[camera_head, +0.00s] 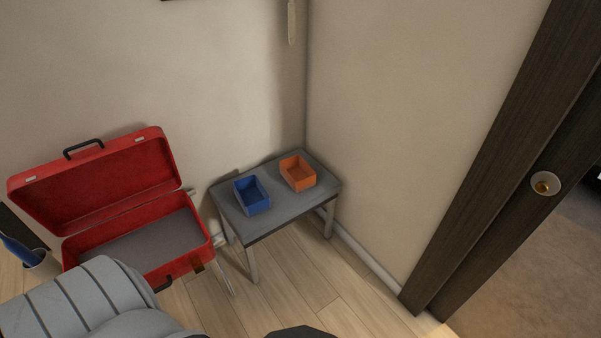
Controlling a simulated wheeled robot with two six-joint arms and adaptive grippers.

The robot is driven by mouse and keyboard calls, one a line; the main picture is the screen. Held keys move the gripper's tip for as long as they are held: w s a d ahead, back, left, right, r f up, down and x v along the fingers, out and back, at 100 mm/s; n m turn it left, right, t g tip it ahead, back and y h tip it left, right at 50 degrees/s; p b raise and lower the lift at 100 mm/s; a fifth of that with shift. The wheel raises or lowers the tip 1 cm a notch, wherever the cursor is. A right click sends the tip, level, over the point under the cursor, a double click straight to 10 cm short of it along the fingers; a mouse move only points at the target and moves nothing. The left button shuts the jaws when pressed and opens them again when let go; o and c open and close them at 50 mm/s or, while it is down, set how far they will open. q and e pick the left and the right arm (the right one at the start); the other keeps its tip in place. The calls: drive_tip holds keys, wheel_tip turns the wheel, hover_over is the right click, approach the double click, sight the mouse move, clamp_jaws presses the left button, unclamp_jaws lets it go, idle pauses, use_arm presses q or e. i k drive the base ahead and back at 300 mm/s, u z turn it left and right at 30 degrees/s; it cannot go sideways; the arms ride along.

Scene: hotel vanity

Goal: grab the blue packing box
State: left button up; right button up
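The blue packing box (252,196) is a small open-topped box. It stands upright on the left part of a small grey table (283,219), in the corner of the room. Nothing covers it and it looks empty. Neither of my grippers shows in the head view. A grey ribbed shape at the bottom left and a dark shape at the bottom edge are in the foreground, and no fingers show on them.
An orange open box (298,173) stands on the same table, right of the blue one. An open red suitcase (107,183) is left of the table. A blue item in a bin (35,257) is at the far left. A dark door frame (490,160) is at right. Wooden floor (320,287) in front is clear.

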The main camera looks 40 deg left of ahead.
sight(254, 199)
drive_tip(key=z, duration=0.05)
drive_tip(key=i, duration=1.1)
drive_tip(key=u, duration=0.9)
drive_tip(key=i, duration=0.4)
drive_tip(key=u, duration=0.3)
